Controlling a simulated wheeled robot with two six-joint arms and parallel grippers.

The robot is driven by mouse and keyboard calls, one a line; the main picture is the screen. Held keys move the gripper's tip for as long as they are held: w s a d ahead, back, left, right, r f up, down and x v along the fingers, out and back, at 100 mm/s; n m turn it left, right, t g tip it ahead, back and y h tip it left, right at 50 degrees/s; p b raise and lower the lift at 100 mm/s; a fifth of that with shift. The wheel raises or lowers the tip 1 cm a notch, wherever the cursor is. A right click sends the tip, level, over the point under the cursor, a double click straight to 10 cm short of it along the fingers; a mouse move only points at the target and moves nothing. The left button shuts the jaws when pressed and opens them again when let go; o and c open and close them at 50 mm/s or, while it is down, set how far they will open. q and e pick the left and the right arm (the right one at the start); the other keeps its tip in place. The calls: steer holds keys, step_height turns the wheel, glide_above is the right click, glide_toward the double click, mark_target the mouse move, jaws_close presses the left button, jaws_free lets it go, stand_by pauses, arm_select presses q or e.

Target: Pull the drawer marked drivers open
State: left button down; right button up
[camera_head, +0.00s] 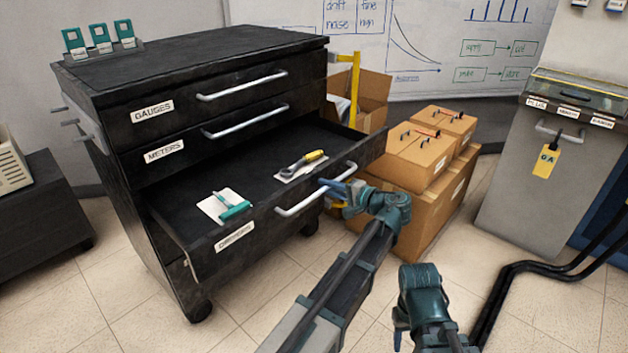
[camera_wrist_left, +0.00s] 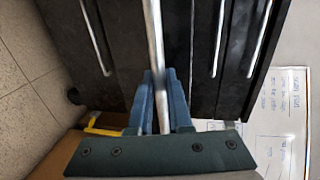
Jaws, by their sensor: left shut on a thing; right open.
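The black cabinet's lowest labelled drawer (camera_head: 265,165), its label (camera_head: 234,237) seeming to read drivers, stands pulled out. Inside, a teal-handled tool (camera_head: 236,210) and a yellow-tipped tool (camera_head: 303,163) lie on white cards. My left gripper (camera_head: 335,188) is shut on the drawer's silver bar handle (camera_head: 298,208), near its right end. In the left wrist view the bar (camera_wrist_left: 155,60) runs between the blue fingers (camera_wrist_left: 160,105). My right gripper (camera_head: 400,322) is open, low in front of the cabinet, apart from the drawer; its fingers are hard to make out.
The gauges (camera_head: 245,84) and meters (camera_head: 248,122) drawers above are shut. Cardboard boxes (camera_head: 425,215) stand close to the right of the open drawer. A grey cabinet (camera_head: 520,200) is further right, with black cables (camera_head: 510,270) on the floor. Floor at front left is clear.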

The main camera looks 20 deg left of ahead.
arm_select(q)
steer(key=shift+v, duration=1)
steer(key=shift+f, duration=0.2)
steer(key=c, duration=1.1)
jaws_free()
steer(key=shift+d, duration=0.1)
